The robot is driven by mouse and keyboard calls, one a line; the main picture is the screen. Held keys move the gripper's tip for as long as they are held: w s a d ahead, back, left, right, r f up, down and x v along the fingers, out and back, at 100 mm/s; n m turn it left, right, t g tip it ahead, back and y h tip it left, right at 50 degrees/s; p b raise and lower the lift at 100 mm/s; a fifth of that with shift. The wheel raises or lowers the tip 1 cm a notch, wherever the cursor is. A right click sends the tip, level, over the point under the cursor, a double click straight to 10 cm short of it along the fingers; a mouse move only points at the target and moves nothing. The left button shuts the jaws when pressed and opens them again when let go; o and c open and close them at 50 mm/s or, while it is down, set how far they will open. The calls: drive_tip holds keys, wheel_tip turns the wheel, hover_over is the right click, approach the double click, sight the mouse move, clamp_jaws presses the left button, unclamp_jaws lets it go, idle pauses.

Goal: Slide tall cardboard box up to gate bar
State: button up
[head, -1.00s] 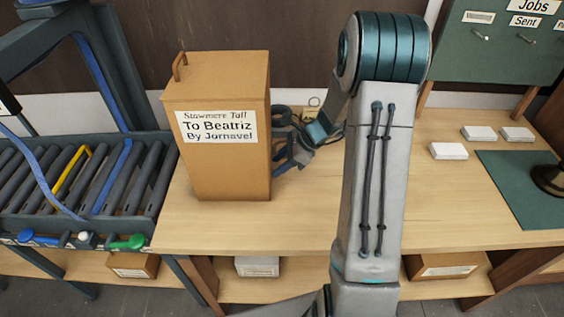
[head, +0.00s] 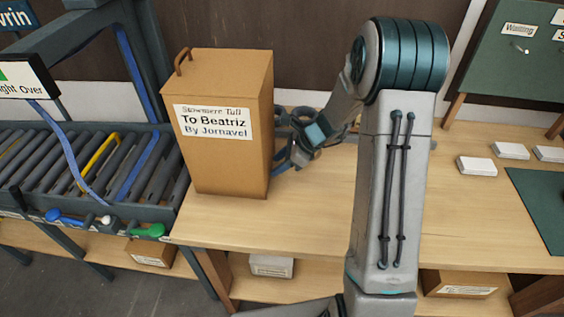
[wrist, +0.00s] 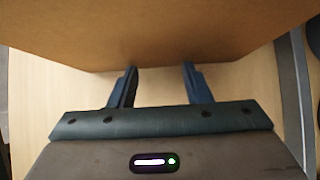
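The tall cardboard box (head: 225,160) stands upright on the wooden table, just right of the roller conveyor. It has a small handle on top and a white label reading "To Beatriz By Jornavel". A yellow bar (head: 97,155) lies across the rollers; I cannot tell for sure that it is the gate bar. My gripper (head: 284,158) is at the box's right side. In the wrist view, its two fingers (wrist: 160,78) are apart with nothing between them. Their tips are at the box's face (wrist: 160,35); exact contact is hard to see.
The roller conveyor (head: 150,175) adjoins the table's left end, with a dark blue arch frame (head: 140,60) over it. Coloured knobs line its front edge. The table (head: 310,215) is clear in front of the box. White blocks (head: 477,167) and a green mat (head: 545,200) lie at right.

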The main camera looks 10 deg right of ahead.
drive_tip(key=shift+w+a, duration=0.25)
drive_tip(key=shift+a, duration=0.75)
drive_tip(key=shift+w+a, duration=0.3)
drive_tip(key=shift+a, duration=0.75)
drive_tip(key=shift+w+a, duration=0.25)
drive_tip(key=shift+a, duration=0.75)
drive_tip(key=shift+w+a+p, duration=0.15)
drive_tip(key=shift+w+a, duration=0.15)
drive_tip(key=shift+a, duration=0.75)
drive_tip(key=shift+w+a+p, duration=0.15)
drive_tip(key=shift+w+a, duration=0.2)
drive_tip(key=shift+a, duration=0.65)
drive_tip(key=shift+w+a+p, duration=0.15)
drive_tip(key=shift+w+a, duration=0.15)
drive_tip(key=shift+a, duration=0.85)
